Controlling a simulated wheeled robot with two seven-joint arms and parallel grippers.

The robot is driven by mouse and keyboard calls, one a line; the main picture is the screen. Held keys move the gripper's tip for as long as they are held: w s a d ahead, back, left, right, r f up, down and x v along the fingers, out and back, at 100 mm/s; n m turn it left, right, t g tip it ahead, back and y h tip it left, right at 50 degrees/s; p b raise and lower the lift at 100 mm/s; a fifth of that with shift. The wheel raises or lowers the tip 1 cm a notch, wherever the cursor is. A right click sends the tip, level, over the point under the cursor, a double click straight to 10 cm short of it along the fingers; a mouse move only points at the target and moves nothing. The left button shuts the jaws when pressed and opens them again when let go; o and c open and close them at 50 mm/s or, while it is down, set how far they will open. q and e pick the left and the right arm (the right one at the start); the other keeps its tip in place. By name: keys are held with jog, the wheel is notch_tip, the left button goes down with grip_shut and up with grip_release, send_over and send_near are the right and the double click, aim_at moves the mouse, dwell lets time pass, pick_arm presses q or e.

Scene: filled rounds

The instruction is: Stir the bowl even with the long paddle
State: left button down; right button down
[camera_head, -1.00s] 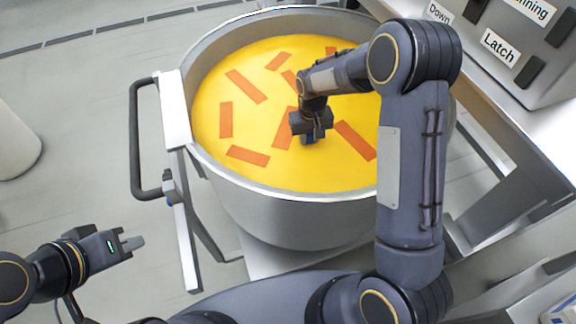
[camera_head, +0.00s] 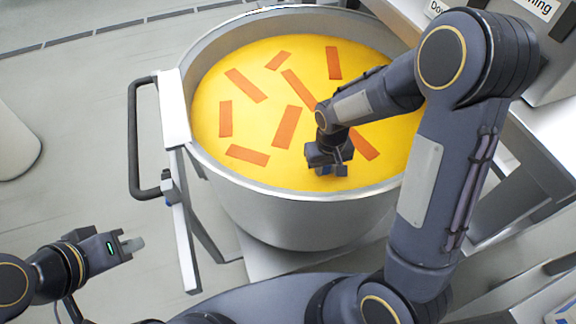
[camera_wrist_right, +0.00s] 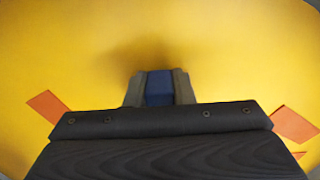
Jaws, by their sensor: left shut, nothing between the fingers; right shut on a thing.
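A large round steel bowl (camera_head: 300,215) is filled with yellow contents (camera_head: 225,175). Several orange-red strips, such as one at the left (camera_head: 226,119), lie spread over the yellow surface. My right gripper (camera_head: 332,170) is over the near right part of the bowl, pointing down. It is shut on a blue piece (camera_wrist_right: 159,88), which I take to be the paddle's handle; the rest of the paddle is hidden. My left gripper (camera_head: 132,244) is shut and empty, outside the bowl at the lower left.
A dark handle (camera_head: 135,140) on a pale frame stands at the bowl's left side. A grey panel with labels (camera_head: 540,8) is at the upper right. A pale rounded object (camera_head: 15,140) stands on the floor at far left.

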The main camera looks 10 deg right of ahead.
jog(key=s, duration=0.5)
jog(key=w+d, duration=0.7)
jog(key=w, duration=0.3)
jog(key=w+a+p, duration=0.1)
jog(key=w+a, duration=0.7)
jog(key=s, duration=0.9)
jog(key=shift+s+d+b, duration=0.15)
jog(key=shift+d+b, duration=0.15)
jog(key=shift+b, duration=0.1)
